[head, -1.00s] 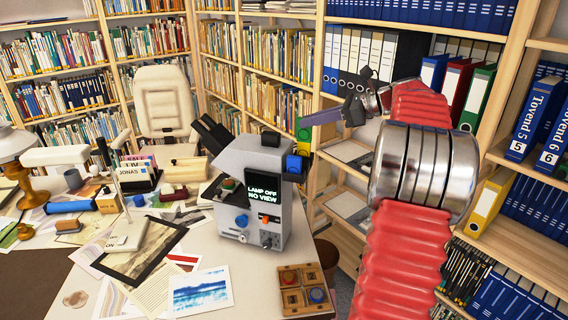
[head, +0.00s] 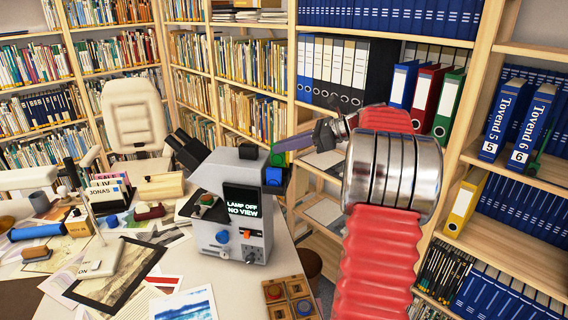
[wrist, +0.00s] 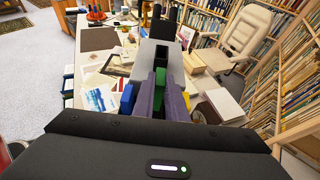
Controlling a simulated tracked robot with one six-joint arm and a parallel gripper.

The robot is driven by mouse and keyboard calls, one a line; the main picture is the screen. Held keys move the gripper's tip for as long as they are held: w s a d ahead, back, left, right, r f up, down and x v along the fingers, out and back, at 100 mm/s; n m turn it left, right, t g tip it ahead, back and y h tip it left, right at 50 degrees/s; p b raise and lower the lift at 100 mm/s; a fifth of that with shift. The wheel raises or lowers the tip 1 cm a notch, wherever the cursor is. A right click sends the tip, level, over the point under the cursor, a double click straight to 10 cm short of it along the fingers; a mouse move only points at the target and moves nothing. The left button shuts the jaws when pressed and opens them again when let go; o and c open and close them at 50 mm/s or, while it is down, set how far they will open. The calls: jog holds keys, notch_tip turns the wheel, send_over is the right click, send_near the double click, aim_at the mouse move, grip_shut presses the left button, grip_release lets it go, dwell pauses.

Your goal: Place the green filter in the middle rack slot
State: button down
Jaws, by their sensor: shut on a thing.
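My gripper (wrist: 160,97) has purple fingers shut on the green filter (wrist: 160,84), which shows as a narrow green strip between them in the wrist view. In the head view the purple fingers (head: 299,142) reach left to the right side of the grey microscope-like machine (head: 222,190). A bit of green (head: 278,158) shows beneath the fingertips there. A blue block (head: 273,176) is just below it on the machine's side; it also shows left of the fingers in the wrist view (wrist: 127,101). I cannot make out the rack slots or whether the filter touches one.
The machine's screen (head: 248,200) reads "LAMP OFF NO VIEW". A wooden tray (head: 290,284) with coloured knobs stands at the table's front right. Papers and prints (head: 183,305) cover the table to the left. Shelves with binders (head: 447,104) stand close on the right.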

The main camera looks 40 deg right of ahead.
jog(key=shift+f, duration=0.55)
jog(key=shift+f, duration=1.85)
jog(key=shift+f, duration=0.1)
jog(key=c, duration=1.8)
grip_release()
jog(key=shift+s+d+r, duration=0.3)
jog(key=shift+s+d, duration=0.05)
jog(key=v, duration=1.1)
